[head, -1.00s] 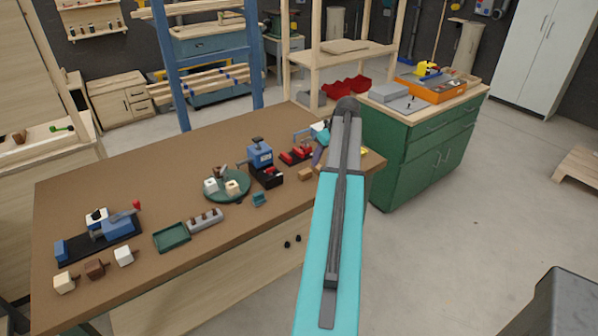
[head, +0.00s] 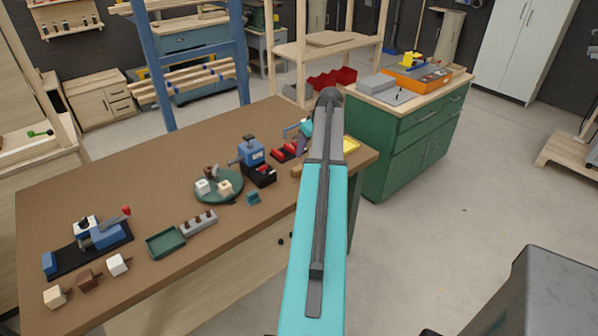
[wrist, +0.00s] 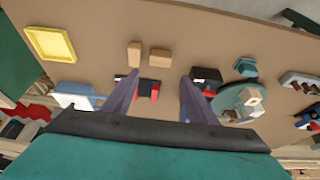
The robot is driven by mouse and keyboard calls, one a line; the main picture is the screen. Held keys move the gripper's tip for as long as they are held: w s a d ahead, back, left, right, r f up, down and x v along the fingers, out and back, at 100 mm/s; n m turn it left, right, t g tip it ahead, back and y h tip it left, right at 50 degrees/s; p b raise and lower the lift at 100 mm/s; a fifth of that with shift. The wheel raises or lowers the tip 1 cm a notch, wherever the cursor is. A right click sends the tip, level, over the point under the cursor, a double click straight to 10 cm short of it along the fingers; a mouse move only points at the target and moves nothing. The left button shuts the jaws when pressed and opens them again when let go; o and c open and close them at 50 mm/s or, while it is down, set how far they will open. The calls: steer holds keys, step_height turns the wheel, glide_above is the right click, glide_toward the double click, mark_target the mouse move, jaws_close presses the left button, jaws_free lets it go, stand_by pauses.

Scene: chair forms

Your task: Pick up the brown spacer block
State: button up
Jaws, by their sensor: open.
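Two small light-brown blocks lie side by side on the brown bench top in the wrist view, a left one (wrist: 134,54) and a right one (wrist: 160,58); either may be the spacer block. In the head view a light-brown block (head: 296,171) shows just left of my arm, which hides part of that area. A darker brown block with a peg (head: 89,281) stands at the front left of the bench. My gripper (wrist: 160,76) is open and empty, its two fingers apart above the bench, with the light-brown blocks beyond the fingertips in the wrist view.
A yellow tray (wrist: 51,44) lies near the light-brown blocks. A blue and black fixture (head: 255,160), a green disc (head: 219,197) with small blocks, a green tray (head: 165,242) and a grey pegged bar (head: 199,222) stand left of my arm. A green cabinet (head: 390,165) is right.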

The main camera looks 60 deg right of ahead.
steer(key=p, duration=0.2)
glide_above(298, 168)
steer(key=s, duration=0.3)
steer(key=shift+w+a+f, duration=0.1)
steer(key=shift+a+f, duration=0.05)
steer(key=shift+f, duration=1.65)
steer(key=shift+a+f, duration=0.15)
steer(key=shift+f, duration=1.6)
steer(key=shift+f, duration=0.1)
steer(key=shift+p+x, duration=1)
steer(key=shift+x, duration=0.2)
steer(key=shift+p+x, duration=0.4)
steer(key=shift+x, duration=0.95)
steer(key=shift+w, duration=0.1)
steer(key=c, duration=0.9)
steer(key=shift+r, duration=0.25)
